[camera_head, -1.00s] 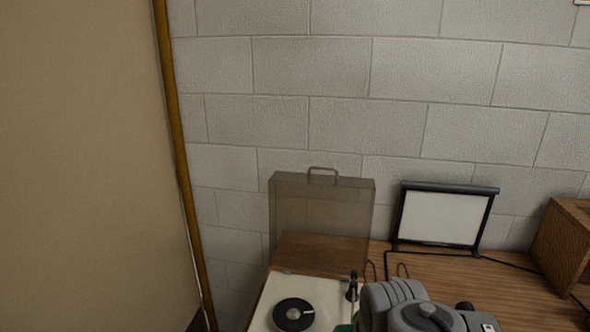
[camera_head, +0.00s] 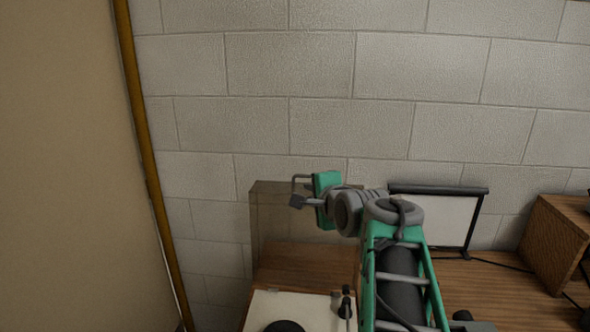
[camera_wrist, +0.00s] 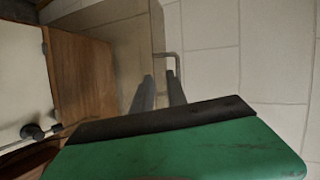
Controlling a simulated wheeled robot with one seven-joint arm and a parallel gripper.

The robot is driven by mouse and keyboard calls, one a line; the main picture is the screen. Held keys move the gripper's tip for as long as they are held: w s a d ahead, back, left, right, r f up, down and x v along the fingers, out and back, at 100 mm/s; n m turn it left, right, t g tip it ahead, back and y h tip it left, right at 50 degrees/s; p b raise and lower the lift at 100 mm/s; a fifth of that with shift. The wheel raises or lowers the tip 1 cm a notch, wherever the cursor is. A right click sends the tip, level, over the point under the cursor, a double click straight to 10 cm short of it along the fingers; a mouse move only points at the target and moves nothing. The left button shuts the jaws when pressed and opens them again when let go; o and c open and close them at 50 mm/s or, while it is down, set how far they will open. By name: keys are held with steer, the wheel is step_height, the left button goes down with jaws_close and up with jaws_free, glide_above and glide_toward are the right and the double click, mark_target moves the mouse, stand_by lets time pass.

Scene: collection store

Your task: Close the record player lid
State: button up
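The record player (camera_head: 300,308) stands on the wooden table with its translucent brown lid (camera_head: 263,215) raised upright by the wall. A grey bar handle (camera_head: 300,178) sits on the lid's top edge. My gripper (camera_head: 298,201) is at the lid's upper part, just by the handle, and partly hides the lid's right side. In the wrist view my two fingers (camera_wrist: 160,80) are apart, with the handle (camera_wrist: 171,58) just beyond their tips. Nothing shows between them. The lid (camera_wrist: 130,45) and the pale player top (camera_wrist: 22,75) also show there. Whether a finger touches the handle I cannot tell.
A framed white screen (camera_head: 443,218) stands on the table right of my arm. A wooden box (camera_head: 553,235) is at the far right. Thin black cables lie on the table. A block wall (camera_head: 330,90) is close behind, and a tan panel (camera_head: 60,160) stands at the left.

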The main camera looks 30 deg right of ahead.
steer(key=w+d, duration=0.1)
steer(key=w, duration=0.1)
steer(key=w+d+m+p, duration=0.1)
steer(key=w+d, duration=0.1)
steer(key=w+d+m+p, duration=0.1)
steer(key=w, duration=0.2)
steer(key=shift+d+r+t, duration=0.2)
steer(key=shift+d+t, duration=0.05)
steer(key=shift+t, duration=0.05)
steer(key=shift+w+d+f, duration=0.1)
steer(key=shift+w+f, duration=0.1)
steer(key=shift+w, duration=0.15)
jaws_close()
stand_by(0.8)
